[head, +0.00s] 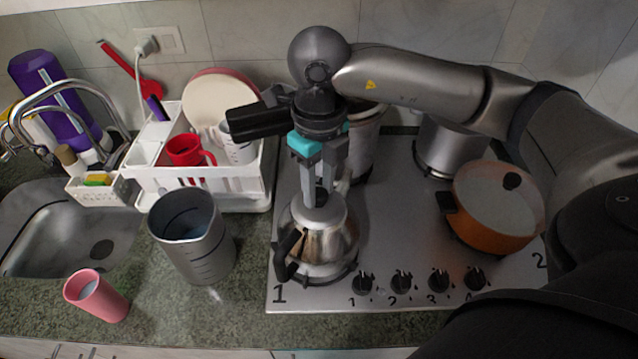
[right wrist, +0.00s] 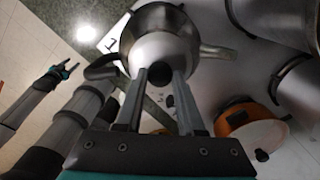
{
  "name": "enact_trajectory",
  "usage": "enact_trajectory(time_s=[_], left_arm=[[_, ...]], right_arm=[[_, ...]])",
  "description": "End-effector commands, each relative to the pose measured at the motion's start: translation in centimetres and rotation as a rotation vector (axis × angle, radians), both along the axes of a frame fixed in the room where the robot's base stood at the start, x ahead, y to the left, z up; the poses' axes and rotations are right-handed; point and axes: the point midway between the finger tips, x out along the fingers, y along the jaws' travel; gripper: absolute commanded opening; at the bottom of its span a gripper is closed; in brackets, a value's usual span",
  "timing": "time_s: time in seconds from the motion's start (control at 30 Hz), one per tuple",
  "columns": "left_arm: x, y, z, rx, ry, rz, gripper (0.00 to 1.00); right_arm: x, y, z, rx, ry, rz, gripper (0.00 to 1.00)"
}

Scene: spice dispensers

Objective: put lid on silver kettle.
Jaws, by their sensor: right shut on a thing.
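The silver kettle (head: 333,248) stands on the front left burner of the stove, with its black handle (head: 286,255) toward the left. It also shows in the right wrist view (right wrist: 150,20). My right gripper (head: 318,198) points down over the kettle's top and is shut on the lid by its dark knob (right wrist: 156,75). The pale lid (right wrist: 160,50) is over the kettle's opening; whether it is fully seated I cannot tell. My left gripper (right wrist: 67,69) shows small at the left of the right wrist view, away from the kettle; its jaws are unclear.
An orange pan (head: 491,210) with a lid is on the right of the stove (head: 400,225). Two steel pots (head: 447,148) (head: 362,140) stand at the back. A grey jug (head: 190,240), pink cup (head: 97,296) and white dish rack (head: 245,182) are left of the stove.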

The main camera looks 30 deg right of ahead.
Motion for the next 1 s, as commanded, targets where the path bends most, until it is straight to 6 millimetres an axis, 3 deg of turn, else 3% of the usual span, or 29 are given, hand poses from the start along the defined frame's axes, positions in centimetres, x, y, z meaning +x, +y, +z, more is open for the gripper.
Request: enact_trajectory(time_s=[0.2,0.23,0.53,0.7,0.93,1.0], left_arm=[[-0.03,-0.01,-0.03,0.0,0.001,0.0,0.52],[-0.03,-0.02,-0.03,0.0,0.001,0.0,0.52],[-0.06,-0.01,-0.04,0.0,0.001,0.0,0.52],[-0.07,0.0,-0.04,0.0,0.001,0.0,0.52],[-0.08,0.01,-0.04,0.0,0.002,0.0,0.52],[-0.08,0.01,-0.04,0.0,0.002,0.0,0.52]], right_arm=[[0.0,0.02,0.0,0.0,0.0,0.0,0.0],[0.0,0.02,0.0,0.0,0.0,0.0,0.39],[0.0,0.01,-0.01,0.0,0.0,0.0,0.72],[0.0,0.01,-0.02,0.0,0.0,0.0,0.72],[-0.01,0.0,-0.03,0.0,0.0,0.0,0.97],[-0.01,0.0,-0.03,0.0,0.0,0.0,1.0]])
